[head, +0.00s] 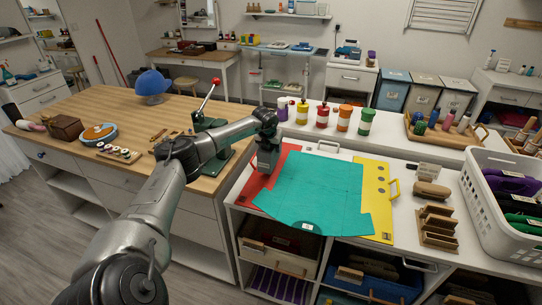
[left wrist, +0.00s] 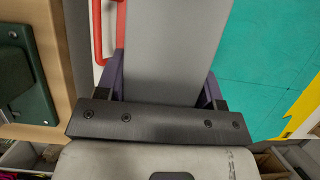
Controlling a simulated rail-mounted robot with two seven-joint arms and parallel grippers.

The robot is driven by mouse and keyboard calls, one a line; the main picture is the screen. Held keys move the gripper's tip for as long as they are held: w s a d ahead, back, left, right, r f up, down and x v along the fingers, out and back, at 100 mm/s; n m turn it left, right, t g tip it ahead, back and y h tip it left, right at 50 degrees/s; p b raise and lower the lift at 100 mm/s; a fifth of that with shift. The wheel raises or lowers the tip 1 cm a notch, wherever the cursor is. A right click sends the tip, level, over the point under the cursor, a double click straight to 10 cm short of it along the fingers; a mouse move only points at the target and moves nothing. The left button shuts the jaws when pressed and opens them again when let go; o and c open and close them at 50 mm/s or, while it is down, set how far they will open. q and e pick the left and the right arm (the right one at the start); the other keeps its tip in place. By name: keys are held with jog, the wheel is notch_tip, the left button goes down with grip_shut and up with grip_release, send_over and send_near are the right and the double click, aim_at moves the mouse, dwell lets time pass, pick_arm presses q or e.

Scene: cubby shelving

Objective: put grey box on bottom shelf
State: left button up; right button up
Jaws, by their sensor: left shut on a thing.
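My left gripper (head: 267,151) hangs over the red sheet at the left part of the white cubby unit (head: 232,197). In the left wrist view its two dark purple fingers (left wrist: 165,80) sit on either side of a smooth grey box (left wrist: 176,40) and are shut on it. The box's far end runs out of the picture. In the head view the box is hard to tell apart from the gripper. The cubbies below hold bins and trays; the bottom shelf is only partly seen, with purple striped things (head: 280,284) at its left. My right gripper is not in view.
A teal sheet (head: 318,190), red folder (head: 262,184) and yellow folder (head: 373,190) cover the top. Paint bottles (head: 322,115) stand behind. A white basket (head: 485,205) is at right. A green lever press (head: 212,135) stands on the wooden bench (head: 100,100) at left.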

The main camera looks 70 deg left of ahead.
pick_arm(q)
jog(key=shift+f+b, duration=0.4)
jog(key=shift+f, duration=1.55)
jog(key=shift+f, duration=0.15)
jog(key=o, duration=1)
jog(key=shift+o, duration=0.2)
jog(key=shift+d+r, duration=0.1)
jog(key=shift+r, duration=0.35)
jog(key=p+v, duration=0.1)
jog(key=v, duration=0.8)
jog(key=shift+s+d+r+p, duration=0.1)
jog(key=shift+d+r+p, duration=0.05)
jog(key=shift+r+p, duration=0.2)
jog(key=shift+o, duration=0.4)
jog(key=shift+v, duration=0.8)
